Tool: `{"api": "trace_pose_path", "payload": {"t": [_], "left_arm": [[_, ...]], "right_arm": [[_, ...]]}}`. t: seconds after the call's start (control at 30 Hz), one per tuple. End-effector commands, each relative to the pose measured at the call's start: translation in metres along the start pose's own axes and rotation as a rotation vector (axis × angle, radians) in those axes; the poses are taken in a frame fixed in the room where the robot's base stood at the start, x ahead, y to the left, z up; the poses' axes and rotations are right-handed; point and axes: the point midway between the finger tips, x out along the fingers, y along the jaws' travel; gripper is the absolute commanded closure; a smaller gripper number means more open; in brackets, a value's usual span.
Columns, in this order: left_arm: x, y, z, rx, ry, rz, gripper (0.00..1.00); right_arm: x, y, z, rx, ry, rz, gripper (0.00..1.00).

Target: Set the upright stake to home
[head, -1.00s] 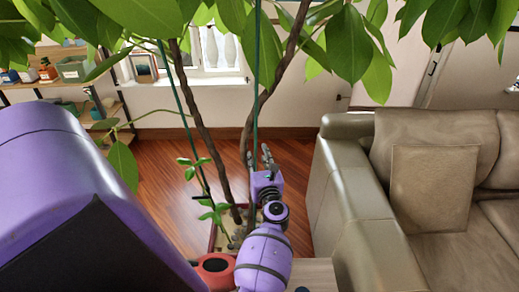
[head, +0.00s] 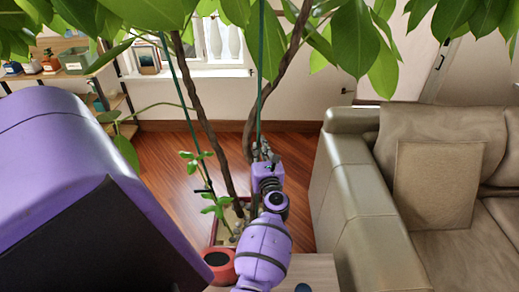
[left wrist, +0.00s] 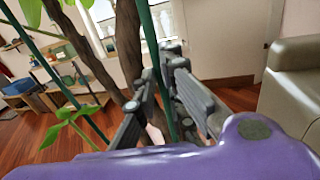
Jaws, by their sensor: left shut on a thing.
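The upright stake (head: 261,62) is a thin green pole rising almost straight among the plant's stems. My left gripper (head: 264,150) is shut on it, low down, beside the right-hand trunk. In the left wrist view the stake (left wrist: 151,45) runs down between the grey fingers of the gripper (left wrist: 166,95). A second green stake (head: 181,88) leans at the left of the plant. The foot of the upright stake is hidden behind my gripper and arm. My right gripper is not in view.
Two brown trunks (head: 201,118) and broad leaves (head: 362,45) crowd the space around the stakes. The planter (head: 226,226) and a red pot (head: 219,262) are below. A leather sofa (head: 345,190) stands close on the right, shelves (head: 108,106) at back left. Wooden floor (head: 160,190) is open behind.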

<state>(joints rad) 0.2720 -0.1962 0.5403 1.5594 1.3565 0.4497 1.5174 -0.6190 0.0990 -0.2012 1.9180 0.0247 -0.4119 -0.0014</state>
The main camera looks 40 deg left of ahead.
Motion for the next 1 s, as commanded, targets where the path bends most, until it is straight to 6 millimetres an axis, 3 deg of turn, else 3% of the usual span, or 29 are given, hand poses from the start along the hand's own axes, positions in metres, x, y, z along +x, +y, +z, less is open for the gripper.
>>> {"api": "trace_pose_path", "payload": {"t": [0.3,0.6,0.63,0.73,1.0], "left_arm": [[-0.001,0.002,-0.036,0.011,0.007,0.001,1.00],[0.000,0.002,-0.032,0.001,0.005,0.002,1.00],[0.000,0.002,-0.033,0.001,0.005,0.002,0.86],[0.000,0.001,-0.032,0.001,0.004,0.002,0.73],[0.000,0.001,-0.029,0.000,0.001,0.001,0.72]], "right_arm": [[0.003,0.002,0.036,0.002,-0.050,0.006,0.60],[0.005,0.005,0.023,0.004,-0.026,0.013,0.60],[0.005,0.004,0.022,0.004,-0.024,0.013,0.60],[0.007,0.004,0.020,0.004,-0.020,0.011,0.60],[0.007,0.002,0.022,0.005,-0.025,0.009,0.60]]}}
